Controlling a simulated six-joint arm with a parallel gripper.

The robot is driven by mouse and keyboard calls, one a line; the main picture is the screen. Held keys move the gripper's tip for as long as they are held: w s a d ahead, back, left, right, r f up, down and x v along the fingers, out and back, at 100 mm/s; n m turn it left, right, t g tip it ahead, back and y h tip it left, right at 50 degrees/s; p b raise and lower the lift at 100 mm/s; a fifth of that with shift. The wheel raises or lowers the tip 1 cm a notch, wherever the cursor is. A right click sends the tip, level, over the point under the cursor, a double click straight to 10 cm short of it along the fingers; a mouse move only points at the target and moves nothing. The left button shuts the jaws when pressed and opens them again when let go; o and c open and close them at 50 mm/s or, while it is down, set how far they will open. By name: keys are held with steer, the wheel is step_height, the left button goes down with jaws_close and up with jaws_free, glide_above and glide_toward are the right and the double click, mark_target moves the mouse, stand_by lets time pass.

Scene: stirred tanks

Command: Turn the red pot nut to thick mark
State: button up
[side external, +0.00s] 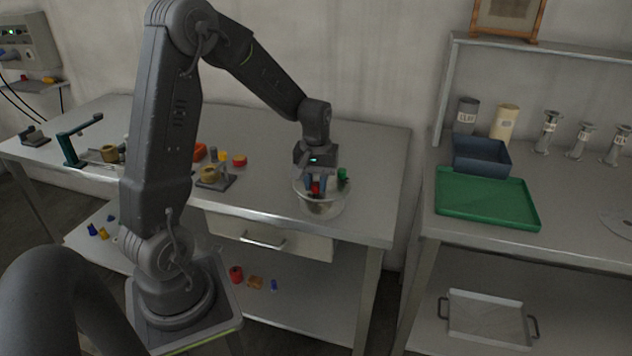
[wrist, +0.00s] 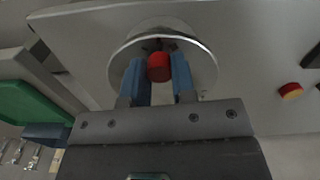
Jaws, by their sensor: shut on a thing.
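The red pot nut (wrist: 159,68) shows between the blue fingertips of my gripper (wrist: 160,78) in the wrist view. My gripper is shut on it. In the side external view the red nut (side external: 316,188) is a small patch under my gripper (side external: 316,182). Around and below it is a round, pale, see-through vessel (side external: 322,207) at the front right of the left table. In the wrist view the vessel's rim (wrist: 205,55) circles the fingertips. A small green part (side external: 343,174) is at the vessel's right side. I cannot make out a thick mark in either view.
A brass-coloured part on a grey base (side external: 213,178) and several red and yellow pieces (side external: 239,160) are left of the vessel. A green tray (side external: 486,198) and a blue bin (side external: 481,157) are on the right table. The tabletop right of the vessel is clear.

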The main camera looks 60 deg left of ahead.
mark_target(316, 184)
steer(key=m, duration=0.5)
steer(key=shift+m, duration=2.4)
steer(key=o, duration=0.9)
step_height(316, 184, up, 14)
steer(key=shift+f, duration=0.1)
